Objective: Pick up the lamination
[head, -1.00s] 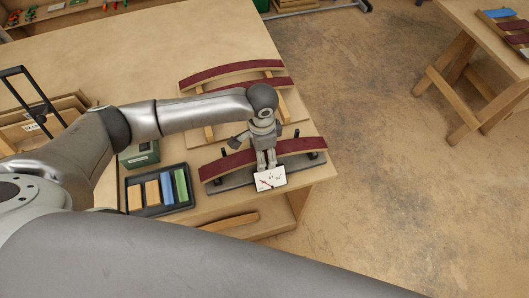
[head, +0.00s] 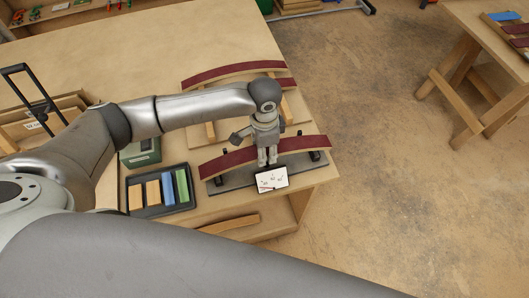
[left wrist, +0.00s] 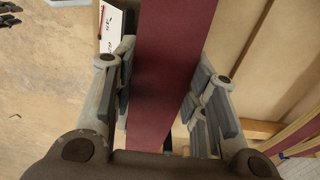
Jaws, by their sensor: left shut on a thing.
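The lamination, a curved strip with a dark red top and pale wood edge (head: 302,147), is at the table's front right in the head view. My left gripper (head: 267,160) points down over its middle and is shut on it. The strip appears slightly raised over a dark grey fixture (head: 238,186). In the left wrist view the red lamination (left wrist: 172,60) runs between both finger pads, which sit against its sides. The fixture's middle is hidden behind the gripper and strip. My right gripper is not in view.
More curved red strips (head: 232,72) lie on a wooden rack behind. A black tray (head: 137,197) with coloured blocks and a green box (head: 140,154) stand to the left. A white card (head: 272,179) lies in front. The floor (head: 410,210) to the right is clear.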

